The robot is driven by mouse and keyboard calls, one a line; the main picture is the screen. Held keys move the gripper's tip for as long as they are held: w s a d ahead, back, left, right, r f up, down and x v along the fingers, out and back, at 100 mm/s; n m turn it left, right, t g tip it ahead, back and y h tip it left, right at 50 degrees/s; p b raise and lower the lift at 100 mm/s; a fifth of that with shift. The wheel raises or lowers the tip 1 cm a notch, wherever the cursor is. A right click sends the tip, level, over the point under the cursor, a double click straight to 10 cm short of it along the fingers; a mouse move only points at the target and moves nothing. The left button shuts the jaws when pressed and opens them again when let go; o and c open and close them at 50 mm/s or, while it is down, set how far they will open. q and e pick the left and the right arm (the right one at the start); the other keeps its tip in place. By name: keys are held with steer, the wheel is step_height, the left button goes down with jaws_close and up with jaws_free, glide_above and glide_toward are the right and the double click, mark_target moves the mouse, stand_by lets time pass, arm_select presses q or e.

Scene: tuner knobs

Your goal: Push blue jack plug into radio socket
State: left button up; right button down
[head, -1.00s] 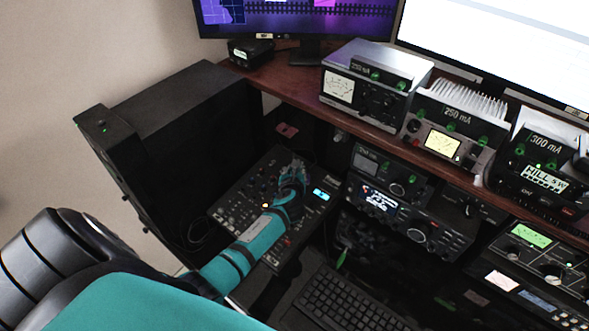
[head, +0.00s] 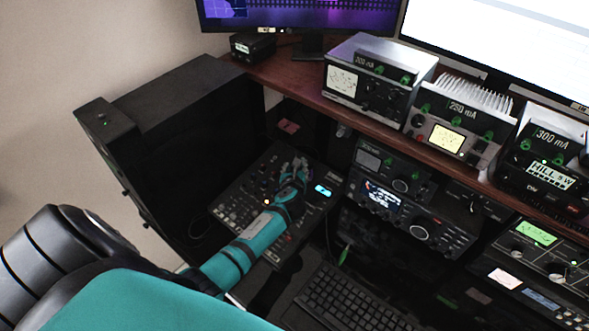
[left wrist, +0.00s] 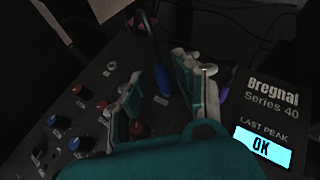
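The blue jack plug (left wrist: 162,79) stands over the control panel in the left wrist view, with a dark cable rising from its top. My left gripper (left wrist: 160,88) is open, with one finger on each side of the plug and visible gaps between. In the head view my left gripper (head: 294,165) is over the upper part of the sloped panel (head: 232,207). The plug's lower end meets the panel near a small label; I cannot tell how deep it sits in a socket. My right gripper is not in view.
The panel carries several red and blue knobs (left wrist: 101,106) and a lit display (left wrist: 263,147) reading OK. Another dark cable (left wrist: 232,70) runs close to the right finger. A black cabinet (head: 190,110) stands left, a keyboard (head: 350,300) below, and stacked radios (head: 400,205) right.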

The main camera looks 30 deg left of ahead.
arm_select(q)
steer(key=v, duration=1.2)
steer(key=shift+s+f, duration=0.1)
steer(key=shift+f, duration=0.05)
